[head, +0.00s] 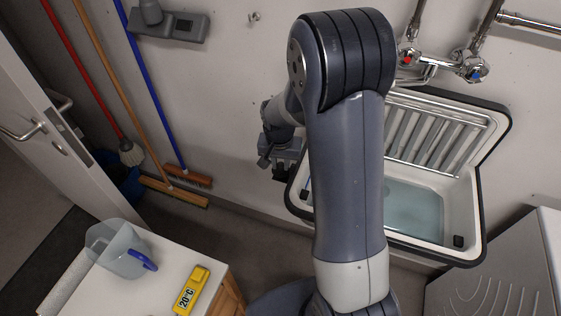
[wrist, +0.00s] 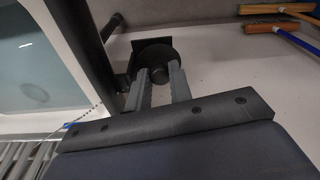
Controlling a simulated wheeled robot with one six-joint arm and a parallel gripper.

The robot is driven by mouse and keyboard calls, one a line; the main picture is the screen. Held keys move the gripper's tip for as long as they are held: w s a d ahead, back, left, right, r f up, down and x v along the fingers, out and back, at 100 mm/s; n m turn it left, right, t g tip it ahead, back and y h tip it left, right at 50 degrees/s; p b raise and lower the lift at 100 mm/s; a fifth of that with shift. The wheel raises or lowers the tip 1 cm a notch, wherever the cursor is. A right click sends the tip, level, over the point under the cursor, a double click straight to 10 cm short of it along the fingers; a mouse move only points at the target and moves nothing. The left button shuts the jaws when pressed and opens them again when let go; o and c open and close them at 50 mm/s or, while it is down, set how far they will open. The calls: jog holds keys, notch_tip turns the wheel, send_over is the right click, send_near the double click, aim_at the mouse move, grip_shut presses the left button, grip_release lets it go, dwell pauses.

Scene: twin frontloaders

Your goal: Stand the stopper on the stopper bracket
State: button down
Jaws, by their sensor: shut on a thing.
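My gripper (wrist: 158,82) is shut on a round black stopper (wrist: 157,56), which sits between its fingertips in the wrist view. A dark flat plate (wrist: 183,44), apparently the stopper bracket, shows against the pale wall right behind the stopper. I cannot tell whether the stopper touches or rests on it. A thin bead chain (wrist: 88,117) runs at the left beside my gripper.
The sink has a dark rim, bluish water (head: 412,210) and a metal grate (head: 437,130). Taps (head: 473,68) are above it. Brooms (head: 178,192) lean on the wall at left. A white cabinet (head: 165,265) carries a jug (head: 118,248) and a yellow thermometer (head: 192,291).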

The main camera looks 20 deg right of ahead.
jog(key=shift+s+f+b, duration=0.1)
jog(key=shift+f+b, duration=0.25)
jog(key=shift+f, duration=0.05)
dwell(0.4)
jog(key=c, duration=1.2)
grip_release()
jog(key=shift+a, duration=0.1)
jog(key=shift+r, duration=0.1)
jog(key=shift+r, duration=0.3)
jog(key=r, duration=0.6)
jog(key=s+r, duration=0.1)
jog(key=r, duration=0.3)
jog(key=shift+a, duration=0.35)
jog(key=shift+f, duration=0.1)
jog(key=shift+w+d+f, duration=0.1)
jog(key=shift+w+f, duration=0.05)
jog(key=shift+f, duration=0.9)
jog(key=shift+w+d+f, duration=0.1)
jog(key=shift+f, duration=0.9)
jog(key=shift+w+d+f, duration=0.1)
jog(key=shift+w+f, duration=0.05)
jog(key=shift+f, duration=0.9)
